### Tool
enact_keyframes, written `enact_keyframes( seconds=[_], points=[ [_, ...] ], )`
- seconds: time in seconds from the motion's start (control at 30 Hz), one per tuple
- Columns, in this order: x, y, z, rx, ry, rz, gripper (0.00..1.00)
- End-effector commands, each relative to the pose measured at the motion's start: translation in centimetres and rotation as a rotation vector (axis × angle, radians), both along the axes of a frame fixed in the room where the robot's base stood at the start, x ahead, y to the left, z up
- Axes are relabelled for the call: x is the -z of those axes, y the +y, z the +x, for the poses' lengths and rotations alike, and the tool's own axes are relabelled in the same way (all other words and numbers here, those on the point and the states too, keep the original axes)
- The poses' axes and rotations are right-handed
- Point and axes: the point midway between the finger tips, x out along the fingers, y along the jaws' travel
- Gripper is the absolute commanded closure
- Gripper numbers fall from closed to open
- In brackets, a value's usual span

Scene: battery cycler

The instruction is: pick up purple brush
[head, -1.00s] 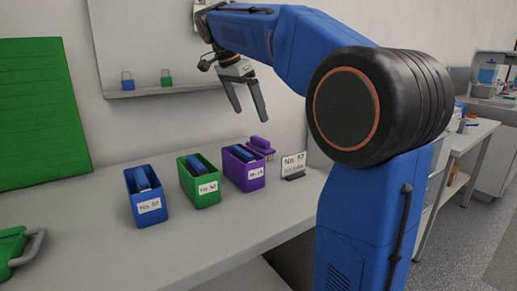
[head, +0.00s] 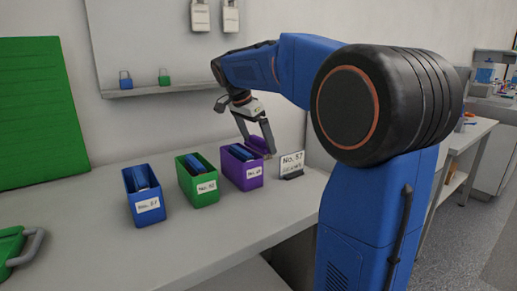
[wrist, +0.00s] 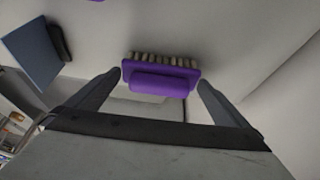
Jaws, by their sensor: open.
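The purple brush (wrist: 160,80) lies in the wrist view between the tips of my gripper (wrist: 160,83), its pale bristles along the upper side. The fingers are open, one on each side of the brush, with a small gap seeming to show at the ends; I cannot tell whether they touch it. In the head view my gripper (head: 257,146) reaches down behind the purple bin, and the purple brush (head: 262,142) shows partly between and behind the fingers.
A purple bin (head: 248,181), a green bin (head: 206,196) and a blue bin (head: 148,207) stand in a row on the grey bench (head: 255,228). A sign (head: 291,162) stands right of the purple bin. Two padlocks sit on the board ledge (head: 160,89) at the wall.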

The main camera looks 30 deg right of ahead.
Motion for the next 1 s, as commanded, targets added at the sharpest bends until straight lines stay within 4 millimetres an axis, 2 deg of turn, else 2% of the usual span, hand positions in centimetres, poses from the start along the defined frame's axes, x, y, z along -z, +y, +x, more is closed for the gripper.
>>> enact_keyframes(
  seconds=[0.1, 0.33, 0.37, 0.5, 0.8, 1.0],
  points=[
    [0.7, -0.3, 0.0, 0.000, 0.001, 0.000, 0.00],
    [0.9, -0.4, 0.0, 0.000, 0.000, 0.000, 0.00],
    [0.9, -0.4, 0.0, 0.000, 0.000, 0.000, 0.02],
    [0.9, -0.4, 0.0, 0.000, 0.000, 0.000, 0.34],
    [0.6, -0.4, 0.0, 0.000, 0.000, 0.000, 0.34],
    [-1.7, -0.4, 0.1, 0.001, -0.004, -0.001, 0.34]
  ],
)
